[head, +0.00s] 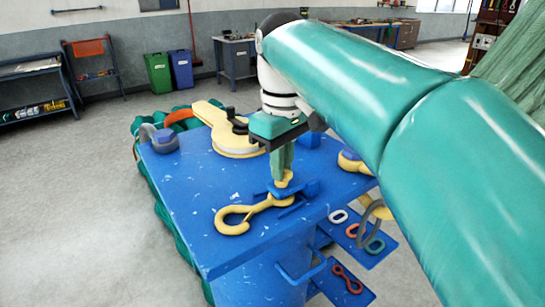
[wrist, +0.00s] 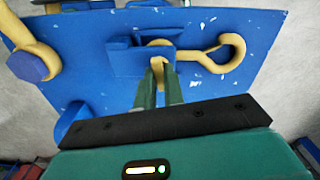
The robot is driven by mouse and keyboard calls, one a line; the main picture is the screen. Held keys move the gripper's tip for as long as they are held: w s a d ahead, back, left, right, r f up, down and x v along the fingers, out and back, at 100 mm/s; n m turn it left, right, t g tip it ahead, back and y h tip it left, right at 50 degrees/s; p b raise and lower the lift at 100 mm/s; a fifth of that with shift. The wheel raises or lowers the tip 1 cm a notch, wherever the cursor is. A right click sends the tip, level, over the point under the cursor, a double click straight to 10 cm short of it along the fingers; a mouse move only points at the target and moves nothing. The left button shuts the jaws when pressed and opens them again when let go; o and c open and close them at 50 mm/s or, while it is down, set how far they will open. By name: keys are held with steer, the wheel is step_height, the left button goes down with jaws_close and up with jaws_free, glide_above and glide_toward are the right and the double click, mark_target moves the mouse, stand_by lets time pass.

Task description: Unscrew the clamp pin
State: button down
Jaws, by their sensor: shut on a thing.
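A blue clamp (head: 296,192) stands on the blue bench top (head: 200,190) and holds a yellow hook (head: 236,222). In the wrist view the hook (wrist: 222,56) reaches out to the right of the clamp (wrist: 128,62). The clamp pin (head: 283,181) is small and yellow, on top of the clamp. My gripper (head: 282,170) points straight down above the clamp, with its green fingers shut on the pin. In the wrist view the gripper (wrist: 158,80) has the pin (wrist: 157,64) between its fingertips. The fingers hide part of the pin, and its threads do not show.
Coloured links (head: 352,230) lie on blue panels at the right. Green net (head: 165,220) hangs along the bench's left side.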

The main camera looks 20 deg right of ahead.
steer(key=n, duration=0.5)
steer(key=shift+a+f+n, duration=0.1)
steer(key=shift+f+n, duration=0.05)
steer(key=shift+n, duration=0.15)
steer(key=n, duration=1.5)
steer(key=shift+n, duration=0.4)
